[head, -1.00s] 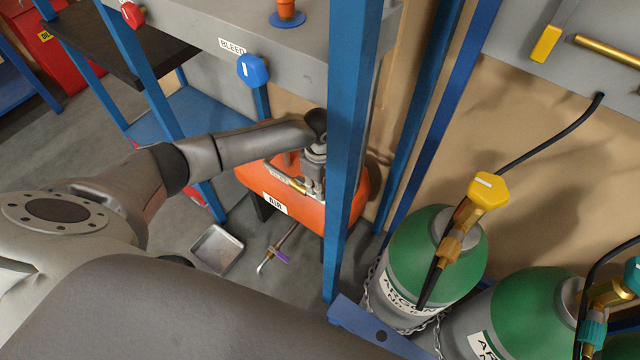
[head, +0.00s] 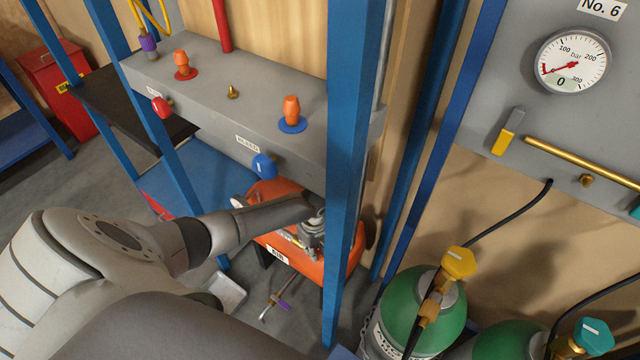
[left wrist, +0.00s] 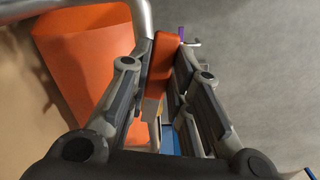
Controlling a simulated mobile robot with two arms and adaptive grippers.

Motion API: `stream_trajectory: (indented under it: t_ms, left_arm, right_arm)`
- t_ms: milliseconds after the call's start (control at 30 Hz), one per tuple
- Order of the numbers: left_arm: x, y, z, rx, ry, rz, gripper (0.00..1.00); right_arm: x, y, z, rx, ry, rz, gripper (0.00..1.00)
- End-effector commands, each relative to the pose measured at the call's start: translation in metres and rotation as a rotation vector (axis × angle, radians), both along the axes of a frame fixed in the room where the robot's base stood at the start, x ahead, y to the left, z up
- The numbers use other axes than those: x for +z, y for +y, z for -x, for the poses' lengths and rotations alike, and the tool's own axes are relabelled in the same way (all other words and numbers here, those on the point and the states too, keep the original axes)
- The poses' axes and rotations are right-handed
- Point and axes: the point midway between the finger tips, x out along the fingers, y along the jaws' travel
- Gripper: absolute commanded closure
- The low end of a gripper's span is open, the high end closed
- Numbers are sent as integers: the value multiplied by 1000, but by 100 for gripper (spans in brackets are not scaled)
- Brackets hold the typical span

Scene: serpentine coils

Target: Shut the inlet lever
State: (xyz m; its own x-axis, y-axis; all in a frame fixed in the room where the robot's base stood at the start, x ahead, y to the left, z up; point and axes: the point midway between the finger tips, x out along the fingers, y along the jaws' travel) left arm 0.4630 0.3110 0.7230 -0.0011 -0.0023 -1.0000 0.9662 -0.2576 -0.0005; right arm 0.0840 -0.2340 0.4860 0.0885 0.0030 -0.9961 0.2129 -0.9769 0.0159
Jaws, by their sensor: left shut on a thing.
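An orange lever (left wrist: 160,65) shows in the left wrist view between the fingers of my left gripper (left wrist: 165,50), which is shut on it. Beside it is the orange tank (left wrist: 80,70) with a grey pipe. In the head view my left gripper (head: 314,230) is at the top of the same orange tank (head: 318,276), labelled AIR, behind a blue post. There the lever is mostly hidden by my arm and the post. No inlet label can be read. My right gripper is not in view.
The blue post (head: 345,170) stands close beside my left gripper. A grey manifold (head: 215,100) with orange, red and blue knobs is above. Green cylinders (head: 418,310) stand at right, under a panel with a gauge (head: 572,62). A tray (head: 228,292) lies on the floor.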

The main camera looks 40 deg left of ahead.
Motion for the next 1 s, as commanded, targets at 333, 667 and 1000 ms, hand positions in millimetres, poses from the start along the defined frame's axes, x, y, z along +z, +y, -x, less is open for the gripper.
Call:
stream_trajectory:
  t_ms: [333,667,1000]
  left_arm:
    - [2,-2,-4,-16,-14,4,79]
    - [0,0,-1,-12,-5,1,59]
    - [15,0,-1,-13,-4,0,59]
  right_arm:
    - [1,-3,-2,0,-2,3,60]
    - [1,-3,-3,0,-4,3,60]
    - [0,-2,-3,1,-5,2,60]
